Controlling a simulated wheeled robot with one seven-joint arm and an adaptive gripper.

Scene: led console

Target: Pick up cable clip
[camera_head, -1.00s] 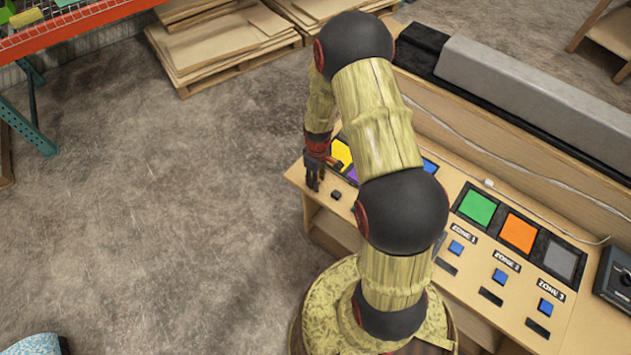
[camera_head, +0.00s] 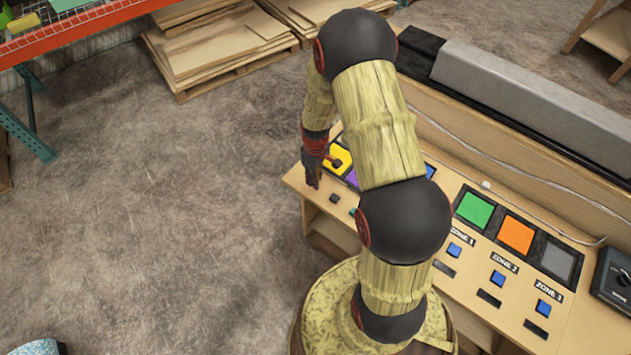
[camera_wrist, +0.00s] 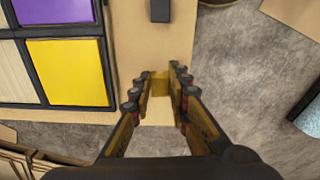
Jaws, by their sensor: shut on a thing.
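My gripper (camera_wrist: 160,88) is at the left end of the console in the head view (camera_head: 322,172), beside the yellow panel. In the wrist view, its two fingers are close around a small yellow-brown piece (camera_wrist: 159,82) between the tips, which I take to be the cable clip. Its shape is mostly hidden by the fingers, and the head view does not show it clearly. The fingertips are over the console's wooden edge, with pale wood and grey floor around them. I cannot tell how high the piece is above the wood.
The wooden console (camera_head: 455,290) has a yellow panel (camera_wrist: 68,72), a purple panel (camera_wrist: 55,10) and a small dark block (camera_wrist: 160,10). Green (camera_head: 474,210) and orange (camera_head: 515,235) panels with blue buttons are farther right. A grey bar (camera_head: 520,90) runs behind. Floor at left is open.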

